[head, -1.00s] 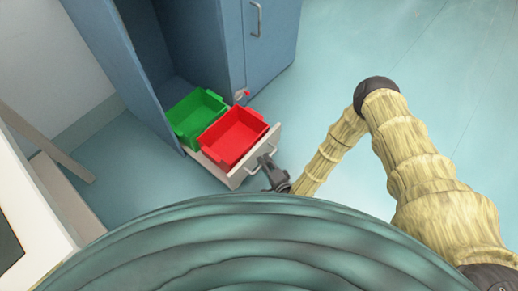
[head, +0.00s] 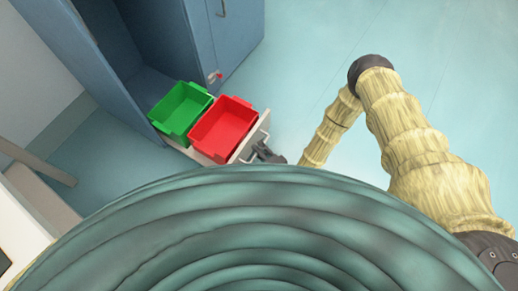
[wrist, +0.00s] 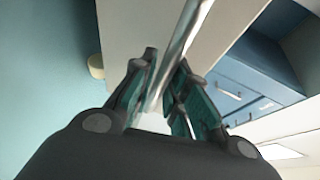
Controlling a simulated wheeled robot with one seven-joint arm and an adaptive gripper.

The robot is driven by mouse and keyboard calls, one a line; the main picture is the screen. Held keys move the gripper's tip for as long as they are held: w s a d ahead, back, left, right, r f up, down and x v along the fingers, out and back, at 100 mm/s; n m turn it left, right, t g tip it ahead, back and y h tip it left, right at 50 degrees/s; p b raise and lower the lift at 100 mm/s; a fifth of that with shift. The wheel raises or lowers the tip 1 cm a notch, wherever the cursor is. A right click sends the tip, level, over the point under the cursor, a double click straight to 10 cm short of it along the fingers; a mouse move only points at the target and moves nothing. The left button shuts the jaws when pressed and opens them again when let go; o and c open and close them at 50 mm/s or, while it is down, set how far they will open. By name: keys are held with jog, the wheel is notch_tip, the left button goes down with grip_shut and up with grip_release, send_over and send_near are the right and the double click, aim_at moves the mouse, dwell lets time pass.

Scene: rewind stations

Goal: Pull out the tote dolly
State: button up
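The tote dolly (head: 242,150) is a pale, low platform carrying a green tote (head: 181,112) and a red tote (head: 223,130). It stands partly out of an open blue cabinet bay, with the green tote nearer the bay. A metal handle is on its front; it appears in the wrist view as a bar (wrist: 188,30). My gripper (head: 258,150) is at this handle. In the wrist view, the fingers of my gripper (wrist: 167,60) lie close on both sides of the bar and appear shut on it. My body hides the floor in front.
The blue cabinet (head: 235,40) rises behind and right of the dolly, with a small red fitting (head: 219,76) low on it. A side panel (head: 85,70) bounds the bay's left. A pale bench-like object (head: 30,190) stands at left. The floor at right is clear.

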jog(key=shift+o, duration=1.1)
jog(key=shift+s+a, duration=0.1)
jog(key=v, duration=1.2)
